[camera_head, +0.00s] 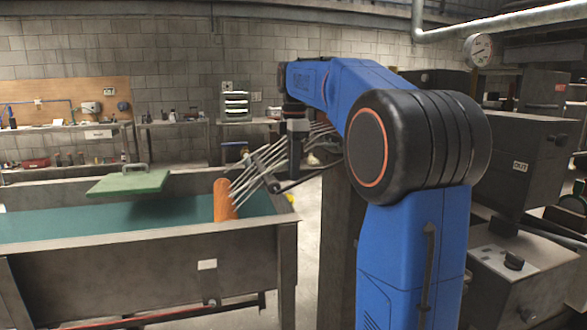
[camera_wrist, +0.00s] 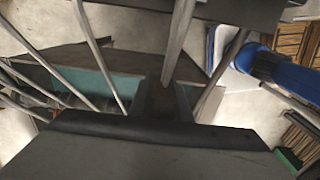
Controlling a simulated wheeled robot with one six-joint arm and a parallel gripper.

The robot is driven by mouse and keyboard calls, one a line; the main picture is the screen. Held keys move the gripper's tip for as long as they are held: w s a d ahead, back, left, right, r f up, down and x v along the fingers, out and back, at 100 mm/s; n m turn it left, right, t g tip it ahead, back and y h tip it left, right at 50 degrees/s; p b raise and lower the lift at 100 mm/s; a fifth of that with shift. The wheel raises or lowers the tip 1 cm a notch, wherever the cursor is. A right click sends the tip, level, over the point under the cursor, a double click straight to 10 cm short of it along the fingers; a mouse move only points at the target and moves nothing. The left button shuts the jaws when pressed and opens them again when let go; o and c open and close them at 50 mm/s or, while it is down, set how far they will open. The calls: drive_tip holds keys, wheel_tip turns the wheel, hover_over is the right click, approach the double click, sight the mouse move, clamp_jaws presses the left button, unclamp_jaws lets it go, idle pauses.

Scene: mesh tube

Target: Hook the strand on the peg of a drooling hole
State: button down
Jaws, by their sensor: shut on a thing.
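Several grey strands (camera_head: 262,166) run from behind my arm down to the left, to an orange cone-shaped piece (camera_head: 226,200) in the trough. My gripper (camera_head: 273,184) hangs under my wrist beside the strands, at their right side. In the wrist view, strands (camera_wrist: 96,55) fan across the left half, and a thicker-looking strand (camera_wrist: 179,40) comes down to the dark gripper (camera_wrist: 165,98) at the middle. My gripper is shut on what looks like this strand; the exact contact is dark and small. I cannot make out the drooling hole or its peg, as my arm covers that area.
The long grey trough (camera_head: 140,262) with teal water stands at the left, and its near wall is high. A green lid or plate (camera_head: 128,183) sits over it. A dark machine (camera_head: 524,145) stands at the right. A bench (camera_head: 174,124) lies along the back wall.

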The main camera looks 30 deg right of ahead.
drive_tip(key=shift+f, duration=0.15)
drive_tip(key=c, duration=1.6)
unclamp_jaws()
wheel_tip(320, 180, up, 12)
